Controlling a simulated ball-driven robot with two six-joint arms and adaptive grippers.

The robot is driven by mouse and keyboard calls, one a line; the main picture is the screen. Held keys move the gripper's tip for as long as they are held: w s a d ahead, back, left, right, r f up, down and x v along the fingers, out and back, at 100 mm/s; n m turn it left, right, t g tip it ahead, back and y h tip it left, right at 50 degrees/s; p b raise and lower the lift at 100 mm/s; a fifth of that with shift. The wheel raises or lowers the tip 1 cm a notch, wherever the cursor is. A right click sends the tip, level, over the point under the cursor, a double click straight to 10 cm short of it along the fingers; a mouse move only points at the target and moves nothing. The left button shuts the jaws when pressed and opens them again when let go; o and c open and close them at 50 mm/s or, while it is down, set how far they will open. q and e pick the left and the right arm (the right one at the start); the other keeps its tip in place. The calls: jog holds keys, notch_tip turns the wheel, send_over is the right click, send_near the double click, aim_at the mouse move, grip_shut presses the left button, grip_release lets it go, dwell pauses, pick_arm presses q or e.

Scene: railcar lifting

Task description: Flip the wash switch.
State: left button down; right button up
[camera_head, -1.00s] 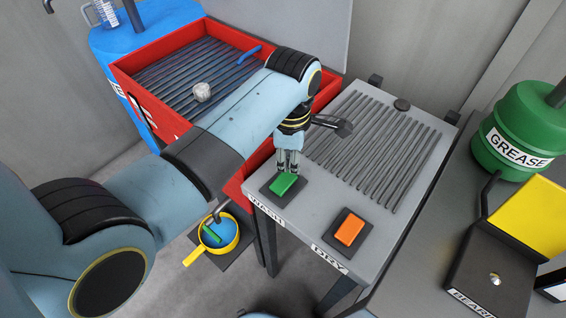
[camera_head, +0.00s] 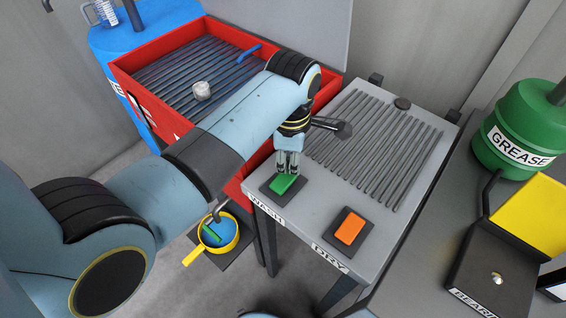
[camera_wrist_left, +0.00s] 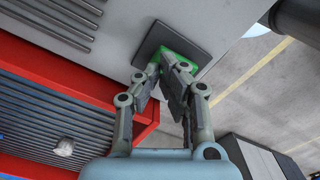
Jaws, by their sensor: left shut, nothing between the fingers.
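The wash switch is a green rocker (camera_head: 283,184) on a dark square plate, at the front left corner of the grey ribbed table, by the WASH label (camera_head: 267,212). My left gripper (camera_head: 287,172) is shut and empty, pointing down with its fingertips at the far edge of the green rocker. In the left wrist view the fingertips (camera_wrist_left: 168,62) overlap the green switch (camera_wrist_left: 182,60) and hide part of it. They look to be touching it or very close; I cannot tell which. My right gripper is not in view.
An orange switch (camera_head: 349,228) by the DRY label sits to the right on the same table (camera_head: 310,215). A red ribbed basin (camera_head: 125,72) holding a round pale part (camera_head: 201,90) is at the left. A yellow pan (camera_head: 228,241) is below. A green grease can (camera_head: 513,130) stands right.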

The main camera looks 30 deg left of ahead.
aim_at(289, 174)
pick_arm(q)
jog(key=shift+f+b, duration=0.45)
jog(key=shift+f, duration=0.4)
jog(key=shift+r, duration=0.1)
notch_tip(289, 174, up, 3)
jog(key=p, duration=0.3)
jog(key=shift+f, duration=0.2)
jog(key=shift+r, duration=2.15)
